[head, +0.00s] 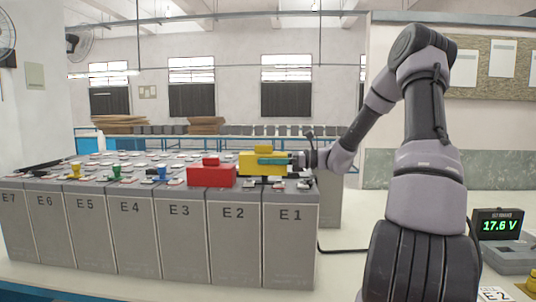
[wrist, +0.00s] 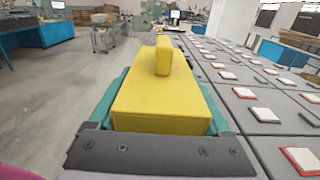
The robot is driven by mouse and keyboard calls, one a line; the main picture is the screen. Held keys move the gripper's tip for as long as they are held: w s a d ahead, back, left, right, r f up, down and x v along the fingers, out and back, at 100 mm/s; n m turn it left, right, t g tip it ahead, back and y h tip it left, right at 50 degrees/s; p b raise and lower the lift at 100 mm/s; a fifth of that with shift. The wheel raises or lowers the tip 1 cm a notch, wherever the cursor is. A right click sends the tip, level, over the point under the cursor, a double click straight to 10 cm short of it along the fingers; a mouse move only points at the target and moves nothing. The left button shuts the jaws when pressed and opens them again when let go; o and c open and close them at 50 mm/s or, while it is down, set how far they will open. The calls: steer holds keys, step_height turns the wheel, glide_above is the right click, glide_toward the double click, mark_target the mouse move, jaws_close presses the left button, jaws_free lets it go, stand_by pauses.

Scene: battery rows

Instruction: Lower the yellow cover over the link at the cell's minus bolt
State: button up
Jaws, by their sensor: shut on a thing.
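The yellow cover (head: 247,168) is a block with a small raised knob on top. My gripper (head: 273,161) is shut on it, with teal fingers along its sides. In the wrist view the yellow cover (wrist: 160,106) lies between both fingers and looks level. It is over the back edge of the tops of cells E2 (head: 233,235) and E1 (head: 290,235). A narrow dark gap shows under it, so it seems slightly above the cell tops. The link and the minus bolt under it are hidden or too small to tell.
A red cover (head: 211,177) sits just left of the yellow one, near E3 and E2. Cells E3 to E7 continue left, with small coloured caps on top. A meter (head: 497,224) reading 17.6 V stands at right. A card marked E 2 (head: 494,294) lies in front of it.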

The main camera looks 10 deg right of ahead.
mark_target(268, 171)
steer(key=shift+f, duration=2.1)
